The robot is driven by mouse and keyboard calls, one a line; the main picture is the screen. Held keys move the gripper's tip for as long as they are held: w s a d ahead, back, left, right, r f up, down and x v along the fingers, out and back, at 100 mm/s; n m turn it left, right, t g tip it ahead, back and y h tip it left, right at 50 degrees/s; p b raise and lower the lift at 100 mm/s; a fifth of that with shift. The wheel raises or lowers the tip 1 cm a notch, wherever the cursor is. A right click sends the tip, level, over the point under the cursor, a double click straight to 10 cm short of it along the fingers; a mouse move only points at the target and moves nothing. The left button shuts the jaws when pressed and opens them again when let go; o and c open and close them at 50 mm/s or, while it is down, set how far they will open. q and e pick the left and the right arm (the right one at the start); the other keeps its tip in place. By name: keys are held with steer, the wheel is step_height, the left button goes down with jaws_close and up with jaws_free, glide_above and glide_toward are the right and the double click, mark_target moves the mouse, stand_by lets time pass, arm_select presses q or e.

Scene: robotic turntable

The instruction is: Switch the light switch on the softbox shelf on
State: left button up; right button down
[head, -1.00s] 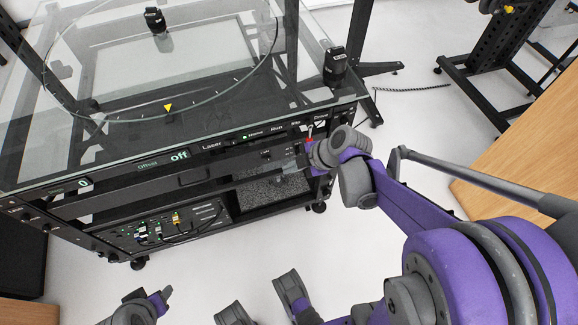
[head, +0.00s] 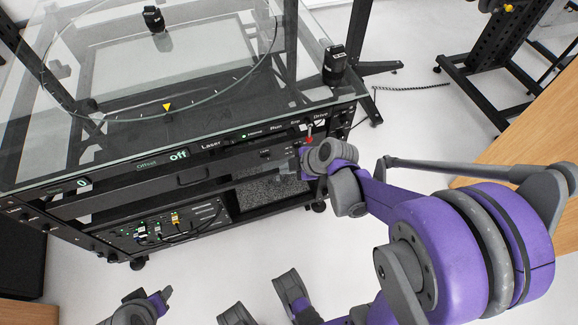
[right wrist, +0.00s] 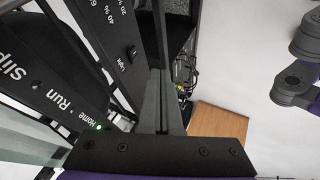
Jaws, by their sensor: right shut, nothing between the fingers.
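The light switch (right wrist: 132,53) is a small black switch beside the word "Light" on the dark shelf front in the right wrist view. Its on or off position is too small to tell. The softbox shelf (head: 240,165) shows in the head view as a dark bar below the lettered control panel. My right gripper (head: 290,166) is at the right part of this shelf front. In the right wrist view its fingers (right wrist: 158,75) are shut and empty, with the tips a little to the right of the switch. Contact cannot be told. My left gripper (head: 162,296) shows small at the bottom left, away from the shelf.
The control panel (head: 225,143) with a red button (head: 309,140) lies just above the shelf. The glass top (head: 110,165) overhangs it. A lower rack (head: 160,232) holds cables. A wooden table (head: 525,135) stands at the right. The white floor in front is clear.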

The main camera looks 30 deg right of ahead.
mark_target(265, 158)
arm_select(q)
steer(key=shift+w+f+b, duration=0.1)
steer(key=shift+f+b, duration=0.85)
steer(key=shift+f, duration=0.55)
arm_select(e)
steer(key=shift+w+a+f, duration=0.1)
steer(key=shift+w+f, duration=0.6)
steer(key=shift+w, duration=0.45)
steer(key=shift+w+a+f, duration=0.1)
steer(key=shift+w+f, duration=0.65)
steer(key=shift+w, duration=0.4)
steer(key=shift+w+f, duration=0.7)
steer(key=shift+w, duration=0.45)
